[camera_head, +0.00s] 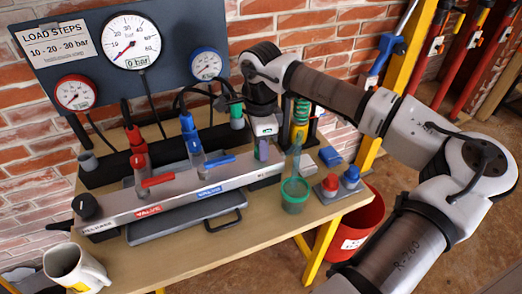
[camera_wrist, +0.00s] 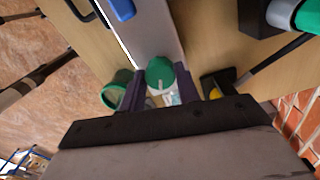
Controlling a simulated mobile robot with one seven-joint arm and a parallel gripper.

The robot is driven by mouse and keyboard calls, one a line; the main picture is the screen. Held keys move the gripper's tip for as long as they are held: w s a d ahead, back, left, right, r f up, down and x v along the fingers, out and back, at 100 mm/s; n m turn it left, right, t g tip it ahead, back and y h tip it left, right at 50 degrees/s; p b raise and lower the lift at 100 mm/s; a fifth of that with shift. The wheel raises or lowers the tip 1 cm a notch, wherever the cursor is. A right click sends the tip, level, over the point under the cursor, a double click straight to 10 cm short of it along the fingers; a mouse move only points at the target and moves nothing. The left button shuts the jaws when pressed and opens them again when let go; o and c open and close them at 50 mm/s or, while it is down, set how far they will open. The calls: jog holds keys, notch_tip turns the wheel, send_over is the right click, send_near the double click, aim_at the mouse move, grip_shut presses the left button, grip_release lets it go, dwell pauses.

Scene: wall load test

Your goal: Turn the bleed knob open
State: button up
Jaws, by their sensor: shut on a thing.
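The bleed knob, a round green knob (camera_wrist: 160,72), sits at the right end of the grey manifold block (camera_head: 180,197). In the wrist view it lies between the two dark purple fingers of my gripper (camera_wrist: 160,82), which is shut on it. In the head view my gripper (camera_head: 263,150) points down at the block's right end and hides most of the knob. A clear tube shows beside the gripper, above a green cup (camera_head: 294,195) in front of the block. The cup also shows in the wrist view (camera_wrist: 117,90).
A red-handled valve (camera_head: 157,180) and a blue-handled valve (camera_head: 219,161) stand on the block. Gauges (camera_head: 131,43) hang on the panel behind. A mug (camera_head: 75,268) stands front left. The front bench top is mostly clear.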

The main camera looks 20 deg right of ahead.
jog(key=shift+n+b, duration=0.8)
jog(key=shift+n, duration=1.1)
jog(key=o, duration=1)
notch_tip(320, 180, up, 14)
jog(key=shift+w+f+b, duration=0.1)
jog(key=shift+b, duration=0.2)
